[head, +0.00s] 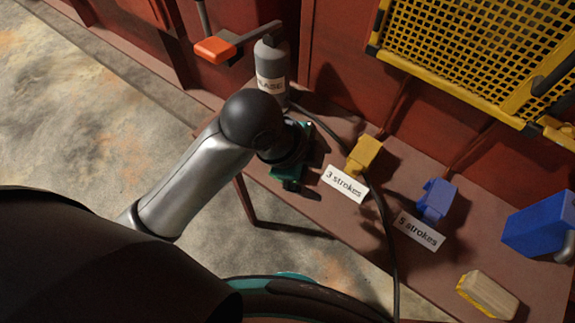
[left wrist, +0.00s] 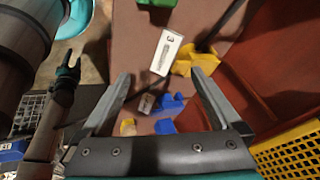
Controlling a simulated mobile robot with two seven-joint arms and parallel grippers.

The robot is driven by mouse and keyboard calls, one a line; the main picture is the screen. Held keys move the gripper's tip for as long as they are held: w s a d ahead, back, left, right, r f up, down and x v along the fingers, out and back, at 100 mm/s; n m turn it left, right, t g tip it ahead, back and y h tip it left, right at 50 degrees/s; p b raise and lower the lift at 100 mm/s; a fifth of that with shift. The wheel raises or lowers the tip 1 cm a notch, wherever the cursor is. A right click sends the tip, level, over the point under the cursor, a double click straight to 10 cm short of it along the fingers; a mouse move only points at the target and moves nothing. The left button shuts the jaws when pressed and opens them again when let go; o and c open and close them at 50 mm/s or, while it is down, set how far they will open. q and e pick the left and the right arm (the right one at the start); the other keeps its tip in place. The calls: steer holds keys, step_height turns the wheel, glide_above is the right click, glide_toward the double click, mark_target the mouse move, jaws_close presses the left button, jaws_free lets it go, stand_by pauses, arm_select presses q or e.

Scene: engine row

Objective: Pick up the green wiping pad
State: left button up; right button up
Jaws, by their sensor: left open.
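In the head view the green wiping pad (head: 287,173) is on the bench, just under and in front of my left gripper, which partly covers it. In the left wrist view a piece of green (left wrist: 157,3), which looks like the pad, shows at the top edge, cut off by the frame. My left gripper (left wrist: 156,68) is open, with nothing between its fingers. In the head view my left gripper (head: 292,152) points down over the pad. I cannot tell whether it touches the pad. A dark forked end (left wrist: 68,68), likely my right gripper, shows at the left wrist view's left.
A yellow pad (head: 363,156) is behind the "3 strokes" card (head: 344,184), and a blue one (head: 436,199) is behind the "5 strokes" card (head: 418,231). A grey bottle (head: 271,75) stands close behind my arm. A dark cable (head: 383,215) crosses the bench.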

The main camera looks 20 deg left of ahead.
arm_select(q)
steer(key=w+a+r+m+g+y, duration=0.2)
steer(key=a+r+m, duration=0.1)
steer(key=m, duration=0.7)
steer(key=w+a+r+m+g+y, duration=0.1)
steer(key=w+a+r+m+y, duration=0.2)
steer(key=m, duration=0.8)
steer(key=f+b, duration=0.1)
steer(key=f, duration=0.2)
steer(key=f+b, duration=0.1)
steer(key=f, duration=0.5)
steer(key=shift+s+a+f+b, duration=0.2)
steer(key=shift+s+b, duration=0.1)
steer(key=shift+b, duration=0.1)
step_height(320, 180, down, 5)
steer(key=shift+a+f+b, duration=0.15)
steer(key=shift+b, duration=0.75)
steer(key=shift+c, duration=0.4)
steer(key=shift+w, duration=0.1)
steer(key=c, duration=1.2)
steer(key=shift+o, duration=0.2)
step_height(320, 180, up, 20)
steer(key=p, duration=0.5)
